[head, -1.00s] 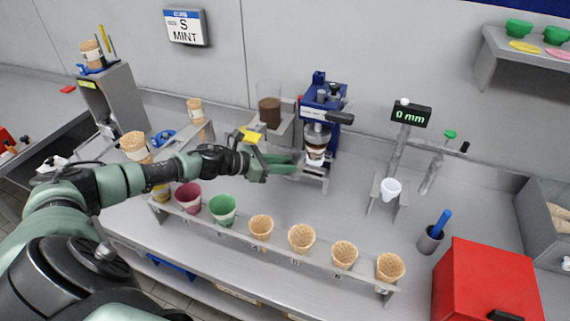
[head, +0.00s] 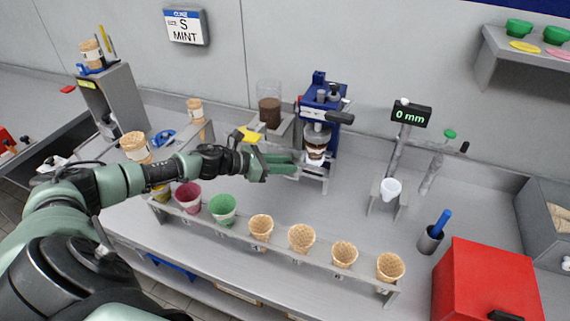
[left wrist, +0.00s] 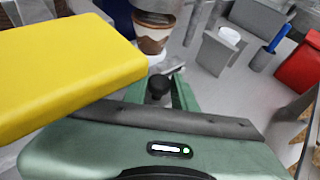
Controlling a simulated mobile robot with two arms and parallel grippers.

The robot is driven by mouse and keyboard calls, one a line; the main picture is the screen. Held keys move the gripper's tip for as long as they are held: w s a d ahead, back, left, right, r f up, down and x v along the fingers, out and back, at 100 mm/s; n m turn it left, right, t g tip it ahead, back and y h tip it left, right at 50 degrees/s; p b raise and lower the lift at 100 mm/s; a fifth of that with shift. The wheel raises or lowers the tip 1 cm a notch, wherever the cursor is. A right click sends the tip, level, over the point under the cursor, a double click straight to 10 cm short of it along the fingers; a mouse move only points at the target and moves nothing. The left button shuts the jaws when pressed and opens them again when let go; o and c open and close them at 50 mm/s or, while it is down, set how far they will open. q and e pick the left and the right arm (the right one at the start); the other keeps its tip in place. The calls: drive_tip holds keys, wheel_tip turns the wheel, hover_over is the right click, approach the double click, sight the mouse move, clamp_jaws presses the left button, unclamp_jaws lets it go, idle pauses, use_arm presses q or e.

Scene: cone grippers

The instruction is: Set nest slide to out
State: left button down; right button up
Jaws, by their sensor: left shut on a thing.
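The blue press machine (head: 319,97) stands against the back wall. A cup with a brown and white pattern (head: 316,152) sits under it in the nest slide (head: 314,172), a low grey-white holder at its base. The cup also shows at the top of the left wrist view (left wrist: 152,36). My left gripper (head: 284,164) is at the left front of the nest slide. In the left wrist view its green fingers (left wrist: 162,92) are shut on a black knob (left wrist: 158,86), with a pale plate just beyond. My right gripper is not in view.
A rack of cones and colored cups (head: 280,249) runs along the counter front, below my arm. A clear container of brown stuff (head: 269,108) stands left of the press. A white cup on a stand (head: 390,189) and a red box (head: 487,285) are to the right.

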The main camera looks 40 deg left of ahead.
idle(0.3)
use_arm(q)
drive_tip(key=shift+a+f+b, duration=0.15)
drive_tip(key=shift+a+b, duration=0.2)
drive_tip(key=shift+b, duration=0.05)
drive_tip(key=s+a+b, duration=0.3)
drive_tip(key=a+b, duration=0.8)
drive_tip(key=a, duration=0.1)
drive_tip(key=shift+r, duration=0.2)
drive_tip(key=c, duration=1.2)
unclamp_jaws()
drive_tip(key=shift+o, duration=0.2)
